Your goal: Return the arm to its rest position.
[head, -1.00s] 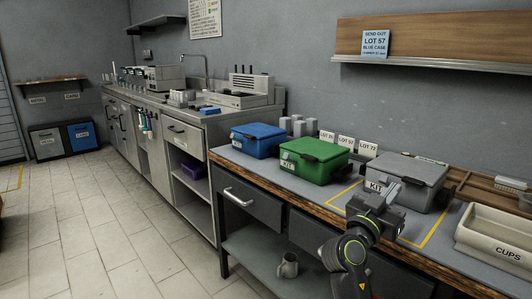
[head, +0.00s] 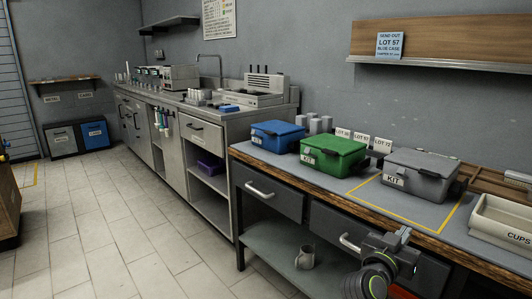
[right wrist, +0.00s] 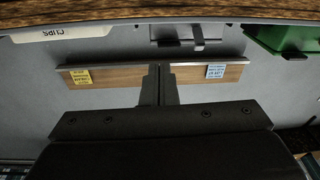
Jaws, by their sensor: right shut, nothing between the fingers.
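My right gripper (head: 393,240) is at the lower right of the head view, in front of the bench's front edge and below the cases. In the right wrist view its fingers (right wrist: 159,85) are together with nothing between them. The grey KIT case (head: 420,173) stands closed inside the yellow outline on the bench, apart from the gripper. My left gripper is not in view.
A green case (head: 333,155) and a blue case (head: 277,137) stand left of the grey one. A CUPS bin (head: 500,222) is at the right. The bench edge (head: 340,205) and drawers are close to my right arm. The floor (head: 90,220) at left is clear.

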